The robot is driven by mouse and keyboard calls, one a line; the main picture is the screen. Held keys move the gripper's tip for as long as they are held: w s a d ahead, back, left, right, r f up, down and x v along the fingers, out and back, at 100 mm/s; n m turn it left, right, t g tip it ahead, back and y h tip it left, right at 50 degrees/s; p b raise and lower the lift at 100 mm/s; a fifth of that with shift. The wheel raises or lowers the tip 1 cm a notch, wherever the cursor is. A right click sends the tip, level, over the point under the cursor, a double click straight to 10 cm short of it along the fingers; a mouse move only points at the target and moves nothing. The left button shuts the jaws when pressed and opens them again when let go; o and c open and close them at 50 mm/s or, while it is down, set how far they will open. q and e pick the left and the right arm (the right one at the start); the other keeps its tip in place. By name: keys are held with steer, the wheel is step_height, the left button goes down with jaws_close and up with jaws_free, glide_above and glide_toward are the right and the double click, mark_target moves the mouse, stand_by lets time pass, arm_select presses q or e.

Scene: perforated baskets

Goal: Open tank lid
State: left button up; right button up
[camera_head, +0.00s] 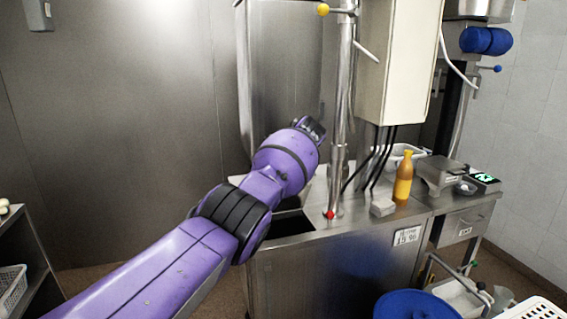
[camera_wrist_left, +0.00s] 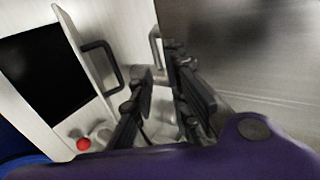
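The tank is a stainless steel unit (camera_head: 330,275) with a dark square opening (camera_head: 285,223) in its top, partly hidden by my left arm. In the left wrist view the dark opening (camera_wrist_left: 42,72) lies at left. A pale panel (camera_wrist_left: 76,42), which looks like the lid, stands tilted along its edge with a black bar handle (camera_wrist_left: 117,66). My left gripper (camera_wrist_left: 164,66) has its fingers apart, to the right of that handle and not around it. In the head view the left gripper (camera_head: 314,128) is above the tank, mostly behind its wrist. My right gripper is not seen.
A steel post (camera_head: 338,120) with a red knob (camera_head: 330,214) stands close to the right of my left arm. An orange bottle (camera_head: 403,178), a scale (camera_head: 440,174) and a small white block (camera_head: 382,207) sit on the right counter. A blue bin (camera_head: 415,304) is in front.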

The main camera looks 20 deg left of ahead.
arm_select(q)
steer(key=r+v, duration=0.1)
steer(key=v, duration=1.2)
steer(key=shift+w+a, duration=0.25)
steer(key=shift+w, duration=0.2)
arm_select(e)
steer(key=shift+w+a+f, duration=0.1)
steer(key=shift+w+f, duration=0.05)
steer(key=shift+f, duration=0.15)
arm_select(q)
steer(key=shift+r, duration=0.1)
steer(key=shift+c, duration=0.2)
